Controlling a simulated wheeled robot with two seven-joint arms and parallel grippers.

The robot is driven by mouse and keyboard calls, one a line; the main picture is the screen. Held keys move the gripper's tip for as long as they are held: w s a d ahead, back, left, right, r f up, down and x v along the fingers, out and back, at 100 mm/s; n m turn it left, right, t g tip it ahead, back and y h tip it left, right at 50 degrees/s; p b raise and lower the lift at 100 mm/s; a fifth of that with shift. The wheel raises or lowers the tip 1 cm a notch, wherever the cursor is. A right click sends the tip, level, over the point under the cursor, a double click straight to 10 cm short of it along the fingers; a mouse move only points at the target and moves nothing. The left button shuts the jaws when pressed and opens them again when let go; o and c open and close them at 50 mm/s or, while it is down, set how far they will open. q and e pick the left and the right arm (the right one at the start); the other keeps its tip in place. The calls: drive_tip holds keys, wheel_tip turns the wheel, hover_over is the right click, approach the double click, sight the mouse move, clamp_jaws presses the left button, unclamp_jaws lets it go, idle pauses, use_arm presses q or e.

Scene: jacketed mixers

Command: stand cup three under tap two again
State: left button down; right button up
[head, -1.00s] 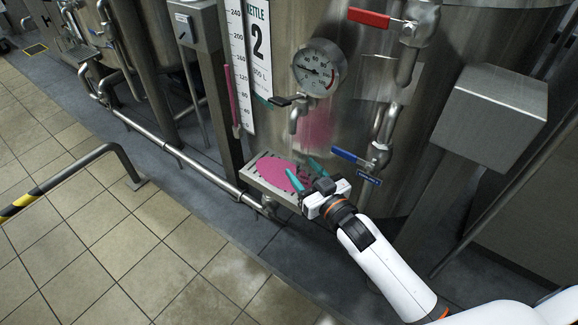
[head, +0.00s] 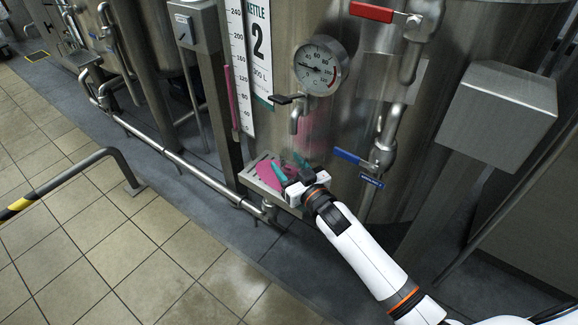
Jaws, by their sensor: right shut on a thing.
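Tap two (head: 294,117) sticks out of the kettle marked 2 (head: 345,125), with a black lever on top and its spout pointing down. Below it is a slotted metal drip tray (head: 262,190) with a pink spill (head: 265,169) on it. My right gripper (head: 290,166) is over the tray, under the spout, its green fingers shut on what seems a see-through cup. The cup's outline is barely visible and partly hidden by the gripper. I cannot read any number on it or tell whether it touches the tray. My left gripper is not in view.
A round gauge (head: 321,66) is above the tap. A red-handled valve (head: 385,14) and a blue-handled valve (head: 360,159) are to the right, near a grey box (head: 497,115). A pipe (head: 185,165) runs low on the left. A striped rail (head: 65,178) stands on open tiled floor.

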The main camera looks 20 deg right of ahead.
drive_tip(key=shift+f, duration=0.15)
drive_tip(key=o, duration=1)
